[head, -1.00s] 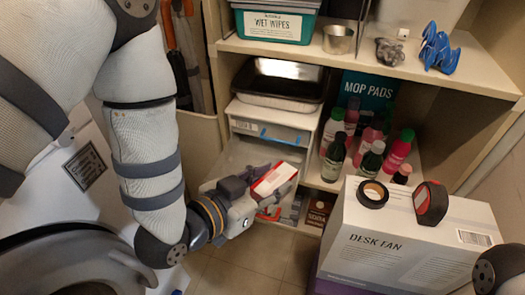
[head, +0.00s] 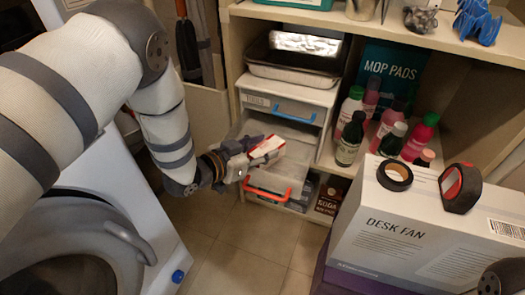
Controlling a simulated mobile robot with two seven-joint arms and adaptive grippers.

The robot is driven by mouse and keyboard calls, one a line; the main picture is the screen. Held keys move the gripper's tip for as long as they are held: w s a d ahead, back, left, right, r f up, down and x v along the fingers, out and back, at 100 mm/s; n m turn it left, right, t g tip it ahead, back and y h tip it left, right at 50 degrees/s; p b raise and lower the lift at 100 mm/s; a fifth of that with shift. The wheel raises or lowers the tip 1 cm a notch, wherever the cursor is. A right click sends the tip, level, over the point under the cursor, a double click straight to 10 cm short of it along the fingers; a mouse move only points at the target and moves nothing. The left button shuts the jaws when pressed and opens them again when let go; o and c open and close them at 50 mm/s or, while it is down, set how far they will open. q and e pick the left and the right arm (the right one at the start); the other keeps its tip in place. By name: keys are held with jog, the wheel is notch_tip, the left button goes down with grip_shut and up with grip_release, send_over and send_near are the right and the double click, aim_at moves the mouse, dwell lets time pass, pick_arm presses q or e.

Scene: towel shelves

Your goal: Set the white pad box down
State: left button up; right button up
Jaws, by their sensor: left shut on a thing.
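The white pad box (head: 267,148), small with a red end, is held by my left gripper (head: 249,153) in the head view. The gripper is shut on it, partly hidden behind its own wrist and the box. The box is in front of the drawer unit, over or beside a pulled-out clear drawer (head: 291,165); I cannot tell whether it touches the drawer. The unit has a blue handle (head: 297,112) above and an orange handle (head: 266,190) below. My right gripper is out of view.
The shelf unit (head: 346,173) holds several bottles (head: 351,138), a mop pads box (head: 385,72) and a metal tray (head: 294,72). A desk fan box (head: 415,238) stands at front right with a tape roll (head: 395,176) on top. A white washer (head: 110,190) is at left. Floor (head: 245,245) between is clear.

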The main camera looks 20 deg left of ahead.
pick_arm(q)
jog(key=shift+f, duration=0.2)
jog(key=o, duration=1.1)
jog(key=shift+o, duration=0.2)
jog(key=shift+r, duration=0.1)
jog(key=shift+s+a+r, duration=0.1)
jog(key=shift+s+r, duration=0.05)
jog(key=shift+r, duration=0.05)
jog(key=p+v, duration=0.3)
jog(key=v, duration=0.8)
jog(key=shift+s, duration=0.3)
